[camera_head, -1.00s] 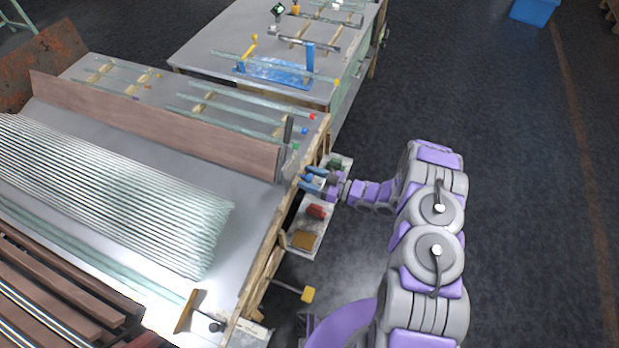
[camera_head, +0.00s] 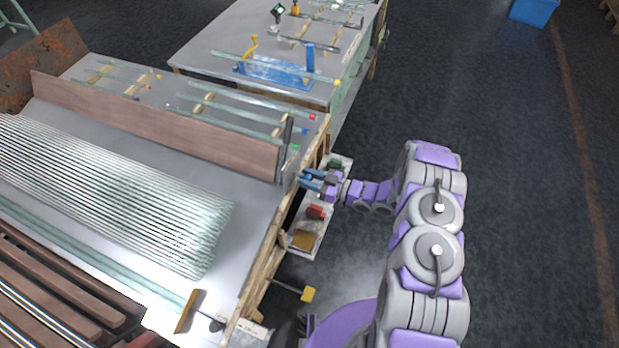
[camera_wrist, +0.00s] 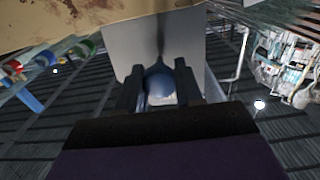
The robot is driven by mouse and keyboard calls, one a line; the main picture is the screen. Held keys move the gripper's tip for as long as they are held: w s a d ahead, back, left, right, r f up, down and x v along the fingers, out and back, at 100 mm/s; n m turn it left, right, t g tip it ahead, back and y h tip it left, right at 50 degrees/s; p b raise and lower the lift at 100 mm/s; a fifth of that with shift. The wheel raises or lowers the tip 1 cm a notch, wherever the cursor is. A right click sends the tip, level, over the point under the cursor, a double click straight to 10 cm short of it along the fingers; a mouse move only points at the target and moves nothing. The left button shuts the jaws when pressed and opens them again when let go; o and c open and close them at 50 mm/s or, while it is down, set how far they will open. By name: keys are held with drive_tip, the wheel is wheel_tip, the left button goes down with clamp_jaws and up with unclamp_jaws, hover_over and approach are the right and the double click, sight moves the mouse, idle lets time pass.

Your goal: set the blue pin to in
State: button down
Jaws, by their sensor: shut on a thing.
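The blue pin's rounded blue-grey head (camera_wrist: 160,90) shows between my fingers in the wrist view, in front of a pale grey plate. My gripper (camera_head: 304,181) is at the right edge of the near table in the head view. In the wrist view my gripper (camera_wrist: 159,86) has a dark finger on each side of the head and is shut on it. The pin's shaft is hidden, so I cannot tell how far in it sits. In the head view the pin cannot be told apart from my fingers.
The near table (camera_head: 250,235) holds many glass tubes (camera_head: 120,195) and a brown board (camera_head: 150,125). A narrow side tray (camera_head: 320,232) with a red block (camera_head: 315,212) lies just below my gripper. A second table (camera_head: 205,55) stands behind.

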drive_tip(key=shift+p+x, duration=0.3)
drive_tip(key=shift+x, duration=0.7)
drive_tip(key=shift+w+d+r, duration=0.1)
drive_tip(key=shift+d+r, duration=0.05)
drive_tip(key=c, duration=1.1)
unclamp_jaws()
drive_tip(key=o, duration=0.3)
drive_tip(key=shift+a, duration=0.35)
drive_tip(key=p+v, duration=0.2)
drive_tip(key=v, duration=1.5)
drive_tip(key=shift+d+p, duration=0.2)
drive_tip(key=shift+p, duration=0.1)
